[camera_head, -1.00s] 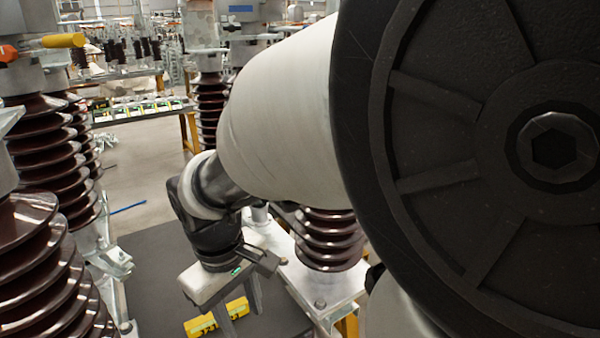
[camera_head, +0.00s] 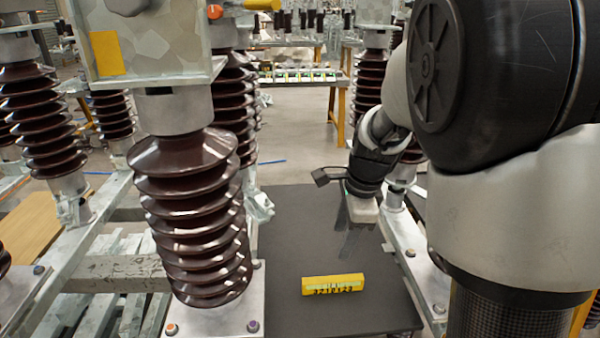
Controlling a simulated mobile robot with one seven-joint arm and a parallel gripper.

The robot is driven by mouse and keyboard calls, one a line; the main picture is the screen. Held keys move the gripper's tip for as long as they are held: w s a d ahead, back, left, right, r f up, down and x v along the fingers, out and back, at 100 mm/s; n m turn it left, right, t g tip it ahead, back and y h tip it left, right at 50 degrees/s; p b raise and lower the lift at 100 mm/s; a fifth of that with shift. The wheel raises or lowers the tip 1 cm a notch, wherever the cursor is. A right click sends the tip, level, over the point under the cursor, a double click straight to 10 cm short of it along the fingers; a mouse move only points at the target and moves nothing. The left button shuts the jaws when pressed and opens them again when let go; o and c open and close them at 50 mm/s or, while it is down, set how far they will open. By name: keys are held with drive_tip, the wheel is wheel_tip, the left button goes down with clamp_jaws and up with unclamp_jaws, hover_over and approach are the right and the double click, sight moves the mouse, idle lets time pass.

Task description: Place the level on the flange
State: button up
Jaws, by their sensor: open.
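The level (camera_head: 333,285) is a yellow bar with a pale strip and dark marks along its front. It lies on the dark grey table top (camera_head: 290,225), near its front edge. My gripper (camera_head: 352,240) points down over the table, behind and slightly right of the level, clear of it. Its fingers are blurred, open and empty. The metal flange plate (camera_head: 215,322) under the nearest brown ribbed insulator (camera_head: 190,215) has coloured bolts and stands just left of the table. I cannot tell which flange is meant.
A grey metal box (camera_head: 150,50) tops the nearest insulator. More ribbed insulators (camera_head: 25,110) stand at left and behind. A metal frame (camera_head: 425,275) runs along the table's right side. A far bench (camera_head: 300,78) holds several parts. The table around the level is clear.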

wheel_tip(320, 180, down, 4)
drive_tip(key=w+m, duration=0.3)
drive_tip(key=b, duration=0.4)
hover_over(334, 279)
drive_tip(key=s, duration=0.1)
drive_tip(key=shift+h, duration=0.3)
wheel_tip(334, 279, down, 11)
drive_tip(key=shift+r, duration=0.15)
drive_tip(key=shift+w+f+b, duration=0.2)
drive_tip(key=shift+f+b, duration=0.25)
drive_tip(key=shift+f, duration=1.05)
drive_tip(key=shift+w+f+b, duration=0.2)
drive_tip(key=shift+f+b, duration=0.25)
drive_tip(key=shift+f, duration=1)
drive_tip(key=shift+r, duration=0.1)
clamp_jaws()
